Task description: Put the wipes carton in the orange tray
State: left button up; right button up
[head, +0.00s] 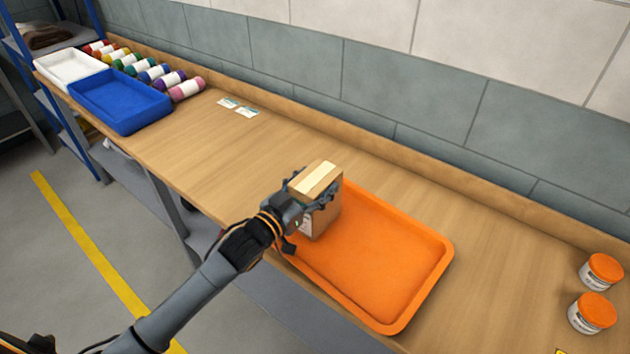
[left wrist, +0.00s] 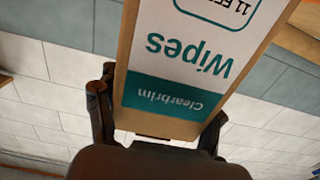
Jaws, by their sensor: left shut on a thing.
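The wipes carton (head: 321,210) is a brown cardboard box with pale tape on top. My left gripper (head: 301,200) is shut on it at the left end of the orange tray (head: 372,255). In the left wrist view the carton's label (left wrist: 190,60) reads "Wipes" and "Clearbrim", upside down, between the fingers (left wrist: 160,115). The carton looks upright over or in the left part of the tray; I cannot tell whether its base touches the tray floor. The rest of the tray is empty. My right gripper is not in view.
Two orange-lidded jars (head: 593,312) stand at the right end of the wooden bench (head: 215,150). A blue tray (head: 120,102), a white tray (head: 70,68) and several coloured rolls (head: 186,90) are at the far left. Small cards (head: 238,107) lie near the wall. The bench between is clear.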

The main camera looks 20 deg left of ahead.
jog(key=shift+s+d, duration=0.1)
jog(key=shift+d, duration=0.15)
pick_arm(q)
jog(key=shift+f, duration=0.15)
jog(key=o, duration=1.8)
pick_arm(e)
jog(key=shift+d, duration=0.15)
pick_arm(q)
jog(key=shift+s+a, duration=0.1)
jog(key=shift+s, duration=0.2)
jog(key=b+v, duration=0.2)
jog(key=v, duration=0.9)
jog(key=shift+s, duration=0.2)
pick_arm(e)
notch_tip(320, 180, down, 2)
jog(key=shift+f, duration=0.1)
